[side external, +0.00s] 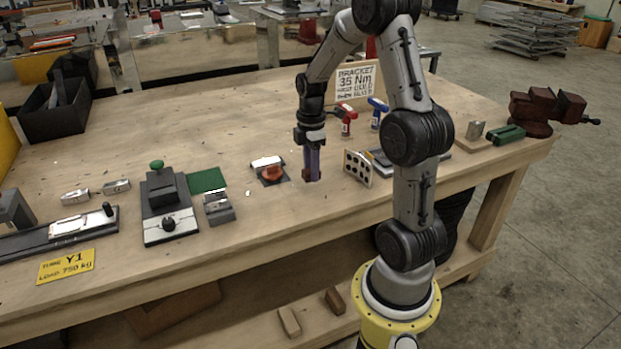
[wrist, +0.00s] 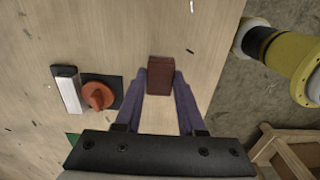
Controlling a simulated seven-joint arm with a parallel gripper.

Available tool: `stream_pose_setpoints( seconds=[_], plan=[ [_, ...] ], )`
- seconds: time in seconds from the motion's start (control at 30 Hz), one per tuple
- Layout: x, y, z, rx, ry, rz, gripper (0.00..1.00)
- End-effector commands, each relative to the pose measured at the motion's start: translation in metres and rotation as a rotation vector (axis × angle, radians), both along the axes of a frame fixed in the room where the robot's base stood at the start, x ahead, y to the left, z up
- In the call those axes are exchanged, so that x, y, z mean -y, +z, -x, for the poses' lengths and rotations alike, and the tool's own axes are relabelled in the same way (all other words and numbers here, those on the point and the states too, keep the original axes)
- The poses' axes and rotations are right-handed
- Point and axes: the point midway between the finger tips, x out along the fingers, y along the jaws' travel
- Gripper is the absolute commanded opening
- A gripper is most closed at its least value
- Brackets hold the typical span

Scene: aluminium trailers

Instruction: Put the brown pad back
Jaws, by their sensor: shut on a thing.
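The brown pad (wrist: 160,76) is a small reddish-brown block between my fingertips in the wrist view. My gripper (wrist: 161,82) is shut on it, with one purple finger along each side. In the side view my gripper (side external: 312,172) points straight down at the bench top, right of the red knob. The pad is mostly hidden by the fingers there, and whether it touches the bench I cannot tell. A dark reddish-brown vise (side external: 545,106) stands at the bench's right end. Beside it a green block (side external: 505,135) and a grey block (side external: 475,130) sit on a wooden board (side external: 470,145).
A red rotary knob (side external: 272,173) on a dark plate is left of my gripper. A plate with holes (side external: 357,167) stands close on the right. Red and blue-handled tools (side external: 346,118) are behind.

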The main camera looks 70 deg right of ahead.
Motion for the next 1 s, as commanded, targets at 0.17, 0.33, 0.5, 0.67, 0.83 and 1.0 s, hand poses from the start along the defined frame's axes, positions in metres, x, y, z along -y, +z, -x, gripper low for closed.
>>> stream_pose_setpoints(
  seconds=[0.17,0.33,0.5,0.67,0.83,1.0],
  plan=[
    [0.002,-0.023,-0.002,-0.004,0.000,-0.004,0.00],
    [0.002,-0.035,-0.002,-0.001,0.000,-0.001,0.00],
    [0.002,-0.035,-0.003,0.000,0.000,0.000,0.00],
    [0.002,-0.037,-0.003,-0.001,0.000,-0.001,0.00],
    [0.002,-0.038,-0.003,0.000,0.000,0.000,0.58],
    [0.002,-0.038,-0.003,0.000,0.000,0.000,0.69]
  ],
)
